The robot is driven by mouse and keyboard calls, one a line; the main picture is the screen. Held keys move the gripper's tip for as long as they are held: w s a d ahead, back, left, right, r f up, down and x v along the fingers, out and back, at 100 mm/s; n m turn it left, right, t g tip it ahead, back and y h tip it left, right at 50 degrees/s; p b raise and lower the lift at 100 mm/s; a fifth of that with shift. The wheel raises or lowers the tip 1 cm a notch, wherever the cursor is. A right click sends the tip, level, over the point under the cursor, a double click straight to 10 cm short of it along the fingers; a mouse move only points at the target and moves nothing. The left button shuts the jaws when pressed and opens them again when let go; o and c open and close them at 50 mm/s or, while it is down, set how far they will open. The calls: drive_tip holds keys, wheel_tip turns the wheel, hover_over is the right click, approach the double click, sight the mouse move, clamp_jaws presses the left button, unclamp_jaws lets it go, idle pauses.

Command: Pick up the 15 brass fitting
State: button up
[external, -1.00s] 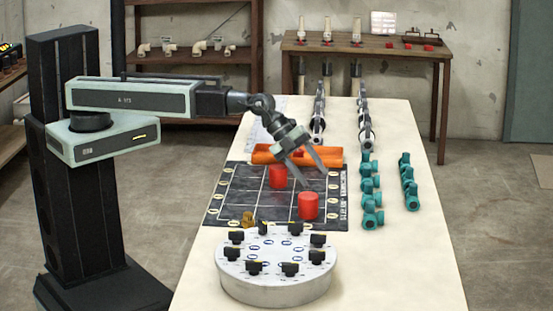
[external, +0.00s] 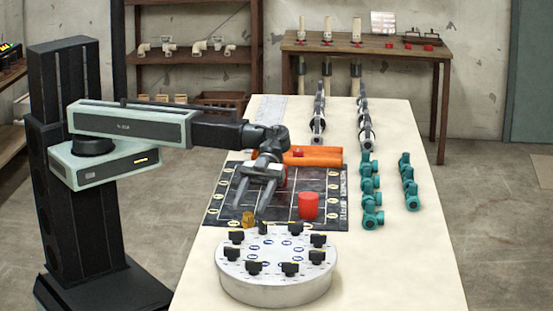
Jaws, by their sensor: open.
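The brass fitting (external: 248,219) is a small gold-brown piece at the near left edge of the dark gridded mat (external: 328,178). It sits just behind the round grey turntable. My gripper (external: 252,208) is open and points down and toward the camera over the mat's left half. Its fingertips are close to the fitting in the picture; whether they touch it I cannot tell. A number on the fitting is too small to read.
A red cylinder (external: 308,206) stands on the mat; another is mostly hidden behind my gripper. The turntable (external: 276,283) carries several black knobs. An orange tray (external: 316,157) lies behind. Teal valves (external: 371,195) line the right. The table's front right is clear.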

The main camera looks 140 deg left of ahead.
sight(246, 221)
drive_tip(key=x, duration=0.2)
drive_tip(key=shift+w+d+f+b, duration=0.15)
drive_tip(key=shift+b, duration=0.25)
drive_tip(key=b+x, duration=0.1)
drive_tip(key=x, duration=0.1)
drive_tip(key=b+x, duration=0.1)
drive_tip(key=x, duration=0.1)
drive_tip(key=shift+w+f, duration=0.25)
drive_tip(key=shift+w, duration=0.05)
drive_tip(key=shift+w+d+f, duration=0.1)
drive_tip(key=shift+w+d, duration=0.1)
drive_tip(key=shift+d, duration=0.1)
clamp_jaws()
